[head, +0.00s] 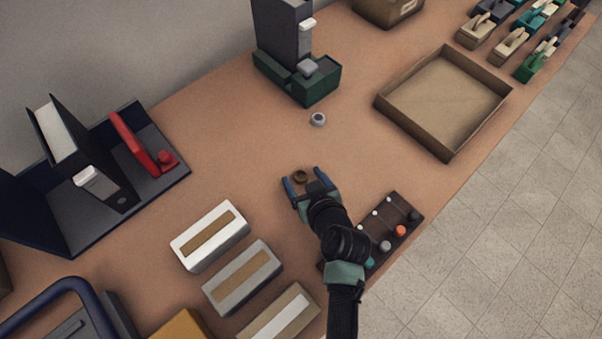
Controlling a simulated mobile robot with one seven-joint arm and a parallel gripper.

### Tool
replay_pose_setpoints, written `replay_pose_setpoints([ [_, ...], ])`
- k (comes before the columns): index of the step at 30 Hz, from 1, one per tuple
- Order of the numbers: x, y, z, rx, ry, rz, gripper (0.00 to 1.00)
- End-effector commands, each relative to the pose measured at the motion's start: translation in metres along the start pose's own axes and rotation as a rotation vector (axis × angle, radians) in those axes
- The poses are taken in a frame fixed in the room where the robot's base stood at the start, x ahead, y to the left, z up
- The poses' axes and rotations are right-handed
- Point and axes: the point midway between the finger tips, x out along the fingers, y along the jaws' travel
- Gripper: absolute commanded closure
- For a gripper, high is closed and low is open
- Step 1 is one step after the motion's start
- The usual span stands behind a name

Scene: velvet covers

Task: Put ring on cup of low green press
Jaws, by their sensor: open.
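A small brown ring (300,176) shows between the fingertips of my gripper (303,178). The gripper is open, with a blue finger on each side of the ring; I cannot tell whether they touch it or how high they are. A second, light grey ring-shaped piece (318,119) lies on the table between my gripper and the press. The green press (308,90) stands at the back, with a low green base and a dark upright column. A pale grey cup-like part (308,68) sits on its base, under a white piece on the column.
An open brown tray (392,116) lies at the right. A dark rack (408,212) with several coloured knobs is beside my arm. Several slotted blocks (210,236) are at the lower left. A dark stand with a red lever (135,145) is at the left. The table's middle is mostly clear.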

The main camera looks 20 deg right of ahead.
Motion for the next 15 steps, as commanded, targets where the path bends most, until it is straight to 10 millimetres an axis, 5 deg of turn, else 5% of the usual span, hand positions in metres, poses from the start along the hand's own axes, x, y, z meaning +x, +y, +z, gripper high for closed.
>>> replay_pose_setpoints([
  [2,-0.0002,0.0000,0.0001,0.000,0.000,0.000,0.23],
  [15,-0.0005,0.0000,0.0002,0.000,0.000,0.000,1.00],
])
